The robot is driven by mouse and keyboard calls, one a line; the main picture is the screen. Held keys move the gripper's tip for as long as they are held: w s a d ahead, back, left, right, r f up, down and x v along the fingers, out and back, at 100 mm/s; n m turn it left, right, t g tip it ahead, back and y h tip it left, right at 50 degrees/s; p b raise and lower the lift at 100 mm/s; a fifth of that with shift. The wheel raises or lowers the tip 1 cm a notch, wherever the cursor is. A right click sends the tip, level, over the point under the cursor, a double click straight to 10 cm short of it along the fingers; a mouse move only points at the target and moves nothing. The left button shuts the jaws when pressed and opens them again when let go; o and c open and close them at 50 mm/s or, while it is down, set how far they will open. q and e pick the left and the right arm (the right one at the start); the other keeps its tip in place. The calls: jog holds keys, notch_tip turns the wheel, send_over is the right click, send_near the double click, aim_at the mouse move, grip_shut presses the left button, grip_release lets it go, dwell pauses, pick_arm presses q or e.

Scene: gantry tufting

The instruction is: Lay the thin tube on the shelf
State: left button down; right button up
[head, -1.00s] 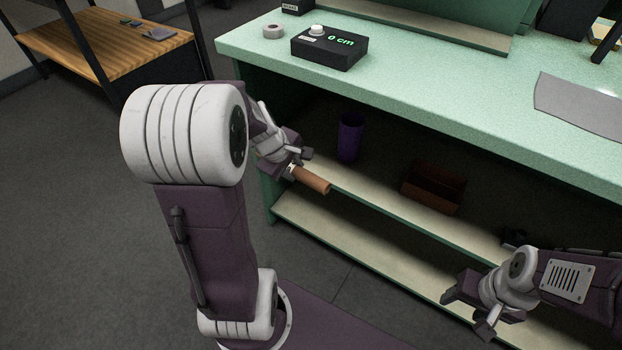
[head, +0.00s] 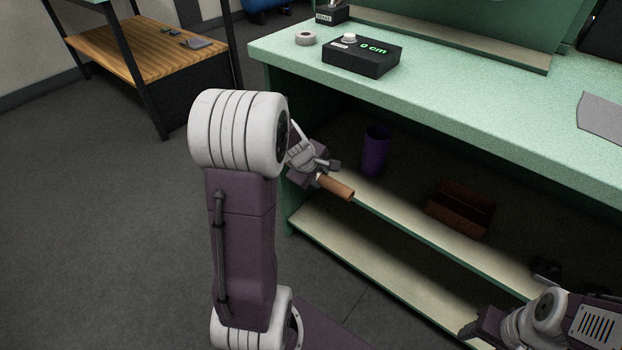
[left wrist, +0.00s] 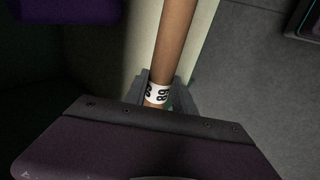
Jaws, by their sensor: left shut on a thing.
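The thin tube (head: 336,187) is brown with a white numbered label band, which shows in the left wrist view (left wrist: 157,93). My left gripper (head: 322,176) is shut on it near the label, at the front edge of the upper shelf (head: 395,218) under the green counter. The tube's free end points right and toward the front. I cannot tell whether it touches the shelf. The lower shelf (head: 350,257) lies below. My right gripper (head: 478,328) is at the bottom right, apart from the tube; its jaws are not clear.
A purple cup (head: 375,152) and an open brown box (head: 460,210) stand on the upper shelf, with bare shelf between them. The green countertop (head: 470,110) overhangs the shelf. A black display box (head: 361,60) and a tape roll (head: 305,38) sit on it.

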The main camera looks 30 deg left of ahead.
pick_arm(q)
jog(key=w+p, duration=0.2)
jog(key=w, duration=0.1)
jog(key=w+p, duration=0.2)
jog(key=w, duration=0.1)
jog(key=w+p, duration=0.2)
jog(key=w, duration=0.1)
jog(key=shift+w+d, duration=0.2)
jog(key=shift+d, duration=0.2)
jog(key=shift+w+f, duration=0.35)
jog(key=shift+f, duration=0.25)
jog(key=shift+w+f, duration=0.7)
jog(key=shift+s+f+b, duration=0.15)
jog(key=shift+f+b, duration=0.25)
jog(key=shift+b, duration=0.05)
